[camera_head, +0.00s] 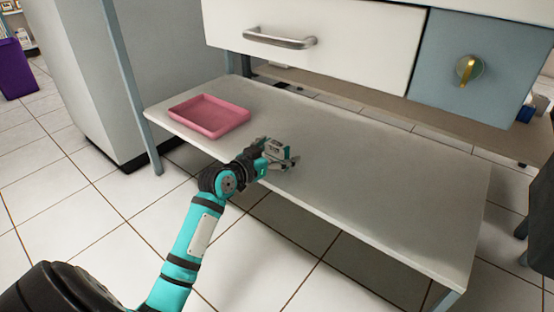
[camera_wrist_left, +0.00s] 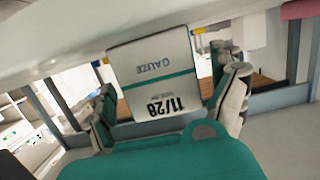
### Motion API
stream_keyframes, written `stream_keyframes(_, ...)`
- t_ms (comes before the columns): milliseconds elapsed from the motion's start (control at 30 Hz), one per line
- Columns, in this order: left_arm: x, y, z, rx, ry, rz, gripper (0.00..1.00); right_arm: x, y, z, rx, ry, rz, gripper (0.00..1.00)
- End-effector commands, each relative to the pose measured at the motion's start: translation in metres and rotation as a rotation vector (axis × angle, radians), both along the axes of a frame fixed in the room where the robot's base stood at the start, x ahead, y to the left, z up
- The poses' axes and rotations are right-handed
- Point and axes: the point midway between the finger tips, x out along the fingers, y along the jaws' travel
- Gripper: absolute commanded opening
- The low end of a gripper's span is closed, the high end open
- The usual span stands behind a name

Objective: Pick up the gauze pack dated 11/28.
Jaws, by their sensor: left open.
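The gauze pack (camera_wrist_left: 155,72) is a white packet with a teal stripe. In the left wrist view its print reads "GAUZE" and "11/28" upside down. My left gripper (camera_wrist_left: 170,100) is open, with one finger on either side of the pack; contact with the fingers cannot be made out. In the head view my left gripper (camera_head: 281,157) is low over the middle of the grey shelf (camera_head: 390,190), and a small pale patch at its fingers appears to be the pack. My right gripper is not in view.
A pink tray (camera_head: 209,116) sits on the shelf to the left of my left gripper. A white drawer with a metal handle (camera_head: 280,38) and a blue-grey panel with a brass knob (camera_head: 468,68) overhang the back. The right part of the shelf is bare.

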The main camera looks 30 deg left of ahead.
Motion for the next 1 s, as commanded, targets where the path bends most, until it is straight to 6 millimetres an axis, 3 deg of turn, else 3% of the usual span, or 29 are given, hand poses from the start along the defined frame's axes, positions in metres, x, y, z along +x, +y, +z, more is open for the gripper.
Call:
stream_keyframes(133, -0.0004, 0.0, 0.0003, 0.0, 0.001, 0.0, 0.92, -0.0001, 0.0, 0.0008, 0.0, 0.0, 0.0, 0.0)
stream_keyframes(500, -0.0007, 0.0003, 0.0001, 0.0, 0.001, 0.0, 0.45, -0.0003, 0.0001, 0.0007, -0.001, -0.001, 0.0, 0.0)
stream_keyframes(1000, -0.0007, 0.0004, 0.0071, 0.001, 0.001, 0.0, 0.44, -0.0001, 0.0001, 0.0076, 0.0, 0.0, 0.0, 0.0)
